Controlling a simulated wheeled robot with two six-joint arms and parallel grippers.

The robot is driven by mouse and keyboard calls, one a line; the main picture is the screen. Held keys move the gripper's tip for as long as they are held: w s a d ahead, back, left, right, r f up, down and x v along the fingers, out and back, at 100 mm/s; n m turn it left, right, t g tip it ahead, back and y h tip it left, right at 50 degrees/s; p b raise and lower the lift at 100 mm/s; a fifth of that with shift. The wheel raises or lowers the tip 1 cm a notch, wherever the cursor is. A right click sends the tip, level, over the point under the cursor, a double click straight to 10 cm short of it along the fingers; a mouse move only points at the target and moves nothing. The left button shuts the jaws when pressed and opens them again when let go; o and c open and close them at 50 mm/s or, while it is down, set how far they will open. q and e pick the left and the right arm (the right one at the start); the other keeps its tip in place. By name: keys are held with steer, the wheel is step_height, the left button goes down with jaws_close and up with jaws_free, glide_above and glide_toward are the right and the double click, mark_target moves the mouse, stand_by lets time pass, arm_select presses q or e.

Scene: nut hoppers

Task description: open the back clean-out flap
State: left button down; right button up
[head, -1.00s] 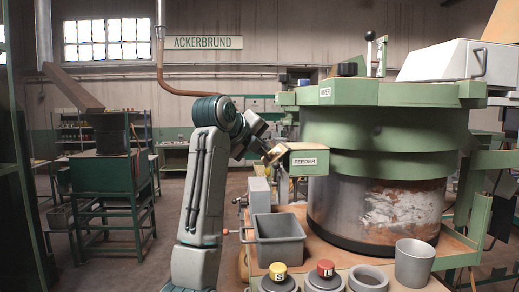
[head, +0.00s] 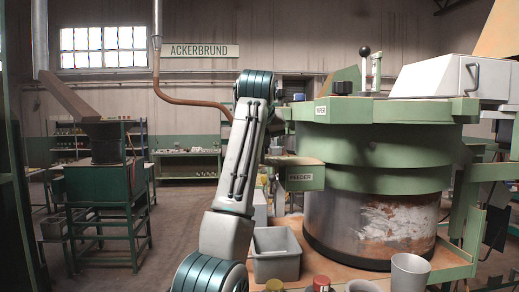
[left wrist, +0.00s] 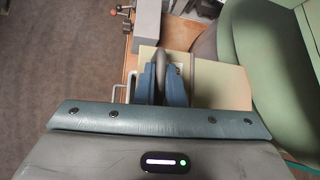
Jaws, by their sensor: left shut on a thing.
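The green feeder box (head: 301,178), labelled FEEDER, juts left from the round green hopper (head: 385,140) in the head view. My left arm stands in front of its left end and hides the gripper there. In the left wrist view my left gripper (left wrist: 162,84) has its two blue fingers shut on a dark grey, upright handle-like piece (left wrist: 162,60). This piece stands against the pale box top (left wrist: 222,85). I cannot tell the flap's edges or how far it stands open. My right gripper is out of view.
A grey bin (head: 276,264) sits on the wooden bench below the feeder. A grey cup (head: 409,275) and yellow and red knobs stand at the bench front. A green stand (head: 105,185) is at the left, with open floor between.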

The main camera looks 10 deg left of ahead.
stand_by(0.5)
arm_select(q)
steer(key=c, duration=1.5)
jaws_free()
steer(key=shift+d, duration=0.1)
